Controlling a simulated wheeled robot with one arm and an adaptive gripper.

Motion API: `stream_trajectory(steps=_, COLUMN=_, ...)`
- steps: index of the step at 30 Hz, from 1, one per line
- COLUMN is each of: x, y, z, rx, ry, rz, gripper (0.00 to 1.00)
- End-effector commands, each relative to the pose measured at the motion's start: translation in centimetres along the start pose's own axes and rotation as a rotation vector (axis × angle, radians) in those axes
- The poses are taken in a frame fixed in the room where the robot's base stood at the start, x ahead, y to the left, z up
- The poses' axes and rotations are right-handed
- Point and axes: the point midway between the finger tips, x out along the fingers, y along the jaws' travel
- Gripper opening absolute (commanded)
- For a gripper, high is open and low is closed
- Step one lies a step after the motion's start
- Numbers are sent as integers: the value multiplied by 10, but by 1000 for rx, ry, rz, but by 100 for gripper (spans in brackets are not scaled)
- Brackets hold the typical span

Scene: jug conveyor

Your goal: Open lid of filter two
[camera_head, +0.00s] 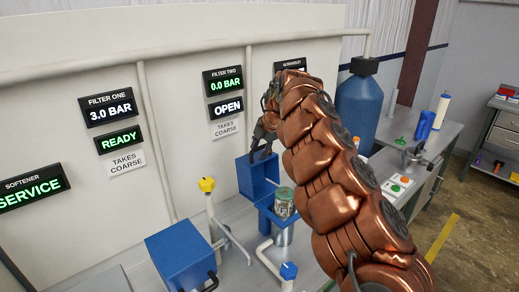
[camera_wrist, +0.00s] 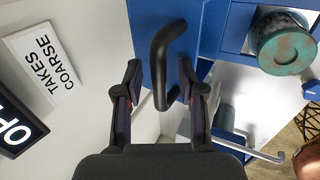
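Filter two's blue lid (camera_head: 257,179) stands raised, with the blue housing (camera_head: 279,224) open beside it. A greenish, stained cartridge (camera_head: 284,201) sits in the opening; its round top also shows in the wrist view (camera_wrist: 284,45). The filter two display (camera_head: 227,106) reads OPEN, with 0.0 BAR above it. My gripper (camera_head: 263,152) is at the raised lid's upper edge. In the wrist view my gripper (camera_wrist: 158,72) has its fingers apart, with the lid's black handle (camera_wrist: 160,62) between them; I see gaps on both sides of the handle.
Filter one's blue housing (camera_head: 181,260) is shut at the lower left. A yellow-knobbed valve (camera_head: 207,185) and a blue-knobbed valve (camera_head: 289,271) stand near filter two. A blue tank (camera_head: 364,108) and a side bench with buttons (camera_head: 400,183) are on the right.

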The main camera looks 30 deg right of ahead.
Motion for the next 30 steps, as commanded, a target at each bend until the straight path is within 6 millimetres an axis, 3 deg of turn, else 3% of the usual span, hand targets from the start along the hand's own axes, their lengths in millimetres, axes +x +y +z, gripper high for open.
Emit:
stream_trajectory(steps=8, x=-15, y=0, z=0, rx=0, ry=-2, rz=0, gripper=39)
stream_trajectory(steps=21, x=-94, y=1, z=0, rx=-2, ry=-1, rz=2, gripper=39)
stream_trajectory(steps=30, x=-119, y=0, z=0, rx=1, ry=0, rz=0, gripper=39)
